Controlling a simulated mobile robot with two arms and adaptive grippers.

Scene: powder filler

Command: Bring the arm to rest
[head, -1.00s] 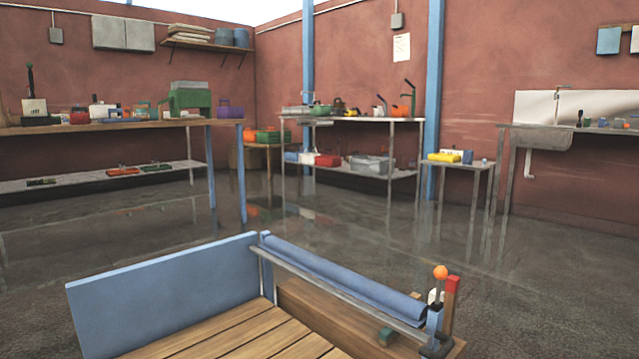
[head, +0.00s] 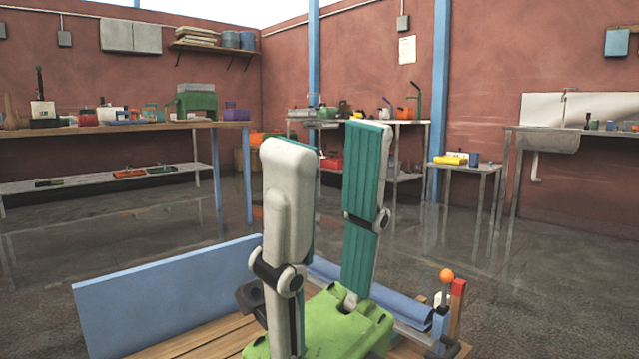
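My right gripper (head: 328,145) stands upright in the middle of the head view, its two long fingers pointing up. The fingers are white and teal with black joints, on a bright green palm. They are well apart, with nothing between them, so the gripper is open and empty. It is in front of the wooden slatted deck and hides part of it. My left gripper is not in view.
Close by are a wooden deck (head: 188,342), an upright blue panel (head: 165,295), a blue roll (head: 400,305) and a lever with an orange knob (head: 447,275). A loaded workbench (head: 100,129) stands at the back left, a sink (head: 548,141) at the right. Open floor lies between.

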